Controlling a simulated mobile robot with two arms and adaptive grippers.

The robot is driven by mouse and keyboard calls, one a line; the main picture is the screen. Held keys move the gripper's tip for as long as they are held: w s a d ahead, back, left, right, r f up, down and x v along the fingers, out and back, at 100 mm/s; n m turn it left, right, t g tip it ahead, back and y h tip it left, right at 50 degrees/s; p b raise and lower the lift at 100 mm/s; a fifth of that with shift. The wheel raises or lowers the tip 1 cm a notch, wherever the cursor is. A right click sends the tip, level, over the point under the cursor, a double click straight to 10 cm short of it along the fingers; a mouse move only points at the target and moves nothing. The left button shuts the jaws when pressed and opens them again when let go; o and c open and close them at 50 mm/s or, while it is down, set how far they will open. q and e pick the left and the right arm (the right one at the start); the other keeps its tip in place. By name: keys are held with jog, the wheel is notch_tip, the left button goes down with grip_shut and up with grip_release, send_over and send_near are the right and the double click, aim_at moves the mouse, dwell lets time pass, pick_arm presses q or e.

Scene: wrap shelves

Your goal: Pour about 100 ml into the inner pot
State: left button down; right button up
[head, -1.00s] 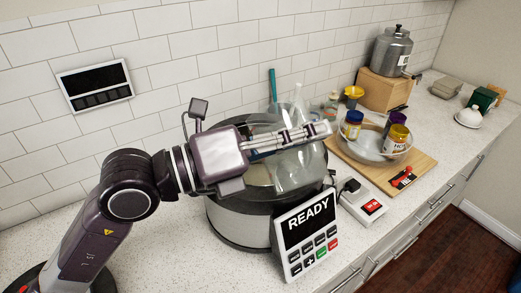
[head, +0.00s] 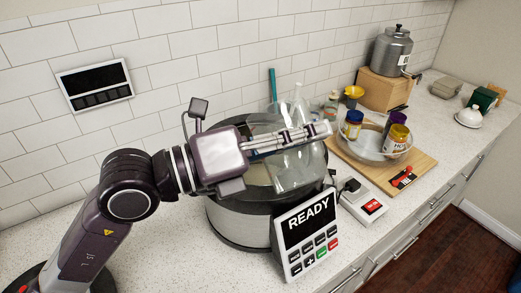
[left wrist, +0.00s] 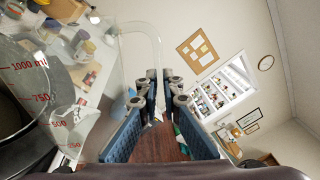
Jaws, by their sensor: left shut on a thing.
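A clear measuring jug (head: 292,172) with red marks hangs over the cooker (head: 236,224). My left gripper (head: 318,131) is shut on its handle. In the left wrist view the jug (left wrist: 62,78) is on the left, with marks up to 1000 ml, and its handle passes between the fingers (left wrist: 160,95). The jug looks tilted. I cannot make out the liquid level or any stream. The inner pot (head: 258,178) is partly hidden by the jug and gripper. The cooker's panel (head: 308,237) reads READY. My right gripper is not in view.
A switch box (head: 361,203) with a red button sits right of the cooker. A wooden board (head: 423,163) carries a glass bowl (head: 367,146) with several jars. A metal canister (head: 390,50) stands on a wooden box (head: 383,90). Bare counter lies left of the cooker.

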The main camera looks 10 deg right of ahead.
pick_arm(q)
jog(key=shift+s+d+f+m+b, duration=0.1)
jog(key=shift+s+f+m+b, duration=0.2)
jog(key=shift+f+m+b, duration=0.3)
jog(key=s+d+f+m+b, duration=0.1)
jog(key=s+f+m+b, duration=0.4)
jog(key=b, duration=0.9)
jog(key=shift+s+d+f+m, duration=0.15)
jog(key=shift+d+f+m, duration=0.15)
jog(key=shift+f+m, duration=1.6)
jog(key=shift+r+m, duration=0.4)
jog(key=shift+r, duration=0.1)
